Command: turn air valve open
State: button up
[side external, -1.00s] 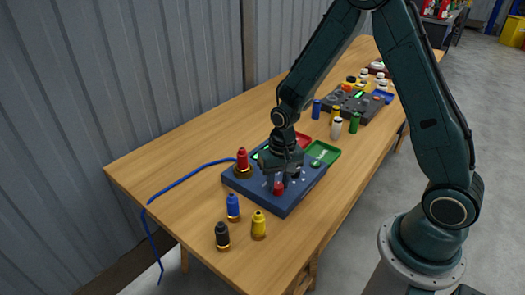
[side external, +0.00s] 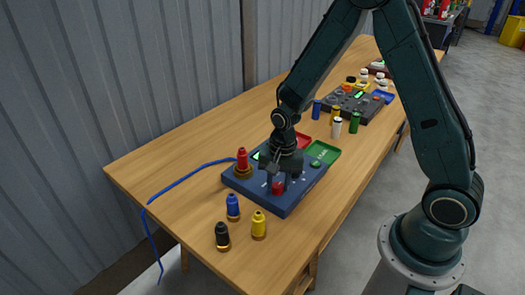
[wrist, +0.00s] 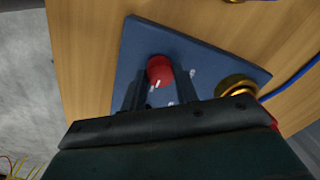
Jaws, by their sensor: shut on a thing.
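A red round knob (side external: 278,188), which looks like the air valve, sits on the near part of the dark blue panel box (side external: 284,209). My gripper (side external: 279,178) points down over the box and is shut on this knob. In the wrist view, the red knob (wrist: 160,69) shows between my two dark fingers (wrist: 160,84), with small white marks beside it. My gripper hides part of the box top. I cannot read the knob's setting.
A red fitting (side external: 242,160) with a brass base stands at the box's left, by a blue hose (side external: 185,181). Blue, black and yellow fittings (side external: 258,225) stand in front. Red and green trays (side external: 322,152) lie behind. A second panel (side external: 357,104) stands farther back.

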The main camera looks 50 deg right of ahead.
aim_at(280, 185)
jog(key=o, duration=1)
jog(key=shift+c, duration=0.2)
jog(key=shift+r, duration=0.1)
notch_tip(280, 185, up, 14)
jog(key=shift+s+d, duration=0.15)
jog(key=shift+s, duration=0.1)
